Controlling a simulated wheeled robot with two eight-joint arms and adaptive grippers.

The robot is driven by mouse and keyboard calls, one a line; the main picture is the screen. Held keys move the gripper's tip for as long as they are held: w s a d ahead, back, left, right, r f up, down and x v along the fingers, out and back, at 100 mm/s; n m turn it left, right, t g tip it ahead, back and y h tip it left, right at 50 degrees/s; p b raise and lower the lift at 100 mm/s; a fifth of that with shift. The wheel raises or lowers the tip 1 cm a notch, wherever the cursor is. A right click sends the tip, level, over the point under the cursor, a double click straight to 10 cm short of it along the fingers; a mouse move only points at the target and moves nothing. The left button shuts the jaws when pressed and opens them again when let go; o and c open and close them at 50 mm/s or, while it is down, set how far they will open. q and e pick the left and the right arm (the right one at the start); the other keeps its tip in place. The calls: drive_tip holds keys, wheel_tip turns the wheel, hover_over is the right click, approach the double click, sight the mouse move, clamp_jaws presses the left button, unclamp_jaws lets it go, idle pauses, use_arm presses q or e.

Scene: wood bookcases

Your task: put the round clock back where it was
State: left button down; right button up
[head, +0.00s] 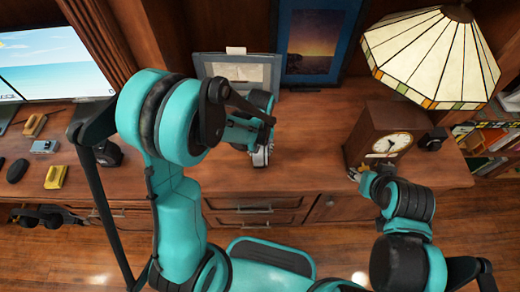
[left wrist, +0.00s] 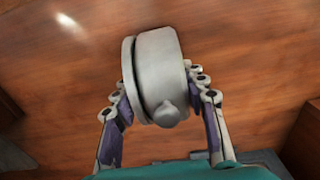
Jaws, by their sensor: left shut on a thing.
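The round clock (left wrist: 157,75) is a pale grey drum with a rim and a small knob, seen from its side in the left wrist view. My left gripper (left wrist: 160,110) is shut on it, one finger on each side. In the head view a sliver of the clock (head: 261,157) shows below my left gripper (head: 262,145), over the wooden top; most of it is hidden by the gripper. I cannot tell whether it touches the wood. My right gripper (head: 368,180) is at the front edge, close to the wooden mantel clock (head: 384,138); its fingers are too small to read.
A grey picture frame (head: 238,70) and a blue-framed picture (head: 318,45) stand behind. A stained-glass lamp (head: 435,58) is at the right, a monitor (head: 50,62) at the left. A yellow block (head: 55,177) lies far left. The wood between the left gripper and the mantel clock is clear.

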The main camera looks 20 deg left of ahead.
use_arm(q)
drive_tip(key=shift+f, duration=0.1)
drive_tip(key=c, duration=1.3)
unclamp_jaws()
drive_tip(key=shift+f, duration=0.1)
drive_tip(key=o, duration=0.4)
drive_tip(key=shift+o, duration=0.2)
